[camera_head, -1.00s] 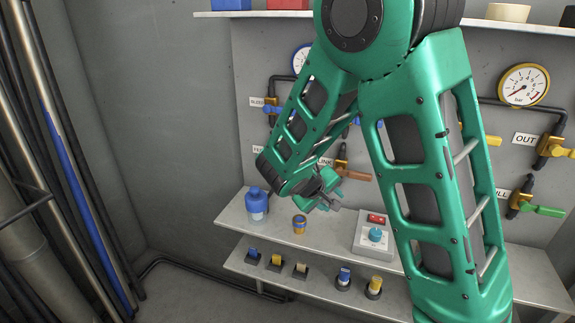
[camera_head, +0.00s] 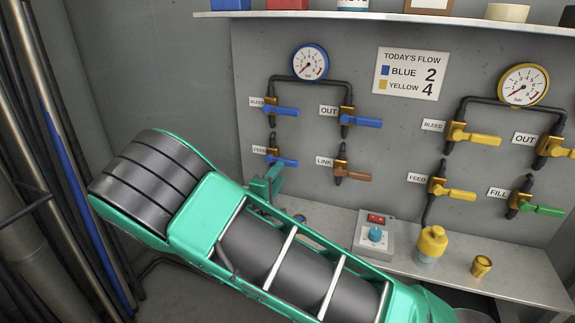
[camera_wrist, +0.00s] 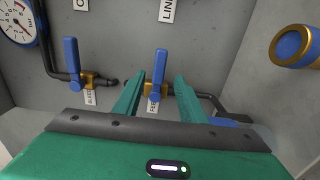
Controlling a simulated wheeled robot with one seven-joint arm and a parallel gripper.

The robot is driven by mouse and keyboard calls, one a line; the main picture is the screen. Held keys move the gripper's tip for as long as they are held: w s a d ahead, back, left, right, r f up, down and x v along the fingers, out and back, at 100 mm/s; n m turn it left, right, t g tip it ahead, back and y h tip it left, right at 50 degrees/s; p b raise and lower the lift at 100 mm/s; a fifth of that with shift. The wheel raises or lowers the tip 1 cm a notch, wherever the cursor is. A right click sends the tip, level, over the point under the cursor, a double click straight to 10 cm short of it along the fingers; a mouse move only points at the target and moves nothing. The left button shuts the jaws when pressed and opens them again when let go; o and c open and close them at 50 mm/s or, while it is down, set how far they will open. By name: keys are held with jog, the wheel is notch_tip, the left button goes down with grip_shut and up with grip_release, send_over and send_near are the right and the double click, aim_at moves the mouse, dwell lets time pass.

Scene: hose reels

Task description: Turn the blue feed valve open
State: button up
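The blue feed valve has a brass body and a blue lever (camera_head: 283,161) on the panel at left, beside its FEED label (camera_head: 259,150). The lever points right, crosswise to its pipe. In the wrist view the lever (camera_wrist: 161,60) stands upright in the picture, with the brass body below it. My gripper (camera_wrist: 160,76) is open, one green finger on each side of the valve, with visible gaps to the lever. In the head view my gripper (camera_head: 268,182) is just below the lever, partly hidden behind my arm.
The blue bleed lever (camera_head: 285,111) is above, also in the wrist view (camera_wrist: 72,58). A blue out lever (camera_head: 362,122) and brown link lever (camera_head: 356,176) are to the right. A shelf (camera_head: 400,262) with a switch box (camera_head: 368,246) runs below.

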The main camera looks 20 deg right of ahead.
aim_at(286, 164)
jog(key=x, duration=0.8)
jog(key=shift+w+d, duration=0.25)
jog(key=shift+w, duration=0.05)
grip_shut()
jog(key=shift+d, duration=0.15)
